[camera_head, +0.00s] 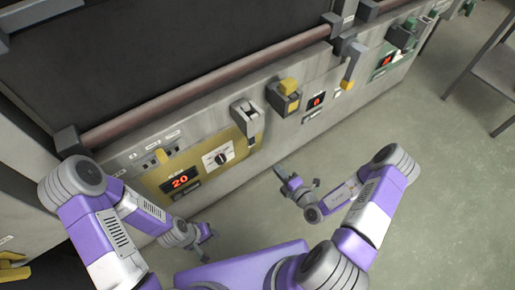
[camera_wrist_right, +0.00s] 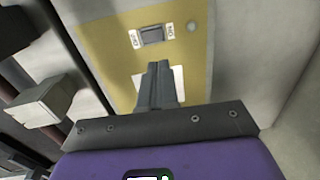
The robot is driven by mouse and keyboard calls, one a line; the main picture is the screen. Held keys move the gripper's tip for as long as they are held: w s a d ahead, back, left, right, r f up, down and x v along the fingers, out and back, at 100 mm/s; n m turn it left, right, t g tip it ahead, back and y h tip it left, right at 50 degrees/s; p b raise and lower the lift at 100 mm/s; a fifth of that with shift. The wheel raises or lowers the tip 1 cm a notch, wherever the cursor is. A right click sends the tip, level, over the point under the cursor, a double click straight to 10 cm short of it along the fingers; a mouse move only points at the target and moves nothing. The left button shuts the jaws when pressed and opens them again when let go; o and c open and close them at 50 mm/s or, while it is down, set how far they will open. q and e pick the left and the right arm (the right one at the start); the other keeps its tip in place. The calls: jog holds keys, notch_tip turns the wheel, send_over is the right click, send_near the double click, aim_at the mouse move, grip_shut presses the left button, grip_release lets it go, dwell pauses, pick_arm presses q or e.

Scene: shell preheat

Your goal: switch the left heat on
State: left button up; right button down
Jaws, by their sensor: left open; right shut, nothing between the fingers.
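The yellow control panel (camera_head: 164,179) is on the machine front, with a red "20" display (camera_head: 180,181) and a black knob (camera_head: 220,158). In the right wrist view a grey rocker switch (camera_wrist_right: 152,35) sits on a yellow panel (camera_wrist_right: 105,35), between OFF and ON labels. I cannot tell which way it is pressed. A small round lamp (camera_wrist_right: 192,27) beside it looks grey and unlit. My right gripper (camera_head: 283,174) is shut and empty; its fingertips (camera_wrist_right: 158,68) appear just below the switch, over a white plate (camera_wrist_right: 138,82). My left gripper (camera_head: 209,234) is open and empty, low before the panel.
A grey lever box (camera_head: 247,116) and a yellow-handled switch (camera_head: 288,95) project from the front. A long rail (camera_head: 210,85) runs above. Further right are another red display (camera_head: 316,101) and a lever (camera_head: 350,65).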

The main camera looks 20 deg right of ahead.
jog(key=shift+w+a, duration=0.1)
pick_arm(q)
jog(key=shift+f+b, duration=2.1)
jog(key=shift+b, duration=0.05)
pick_arm(e)
send_near(253, 143)
jog(key=shift+x, duration=3.45)
jog(key=shift+f, duration=0.15)
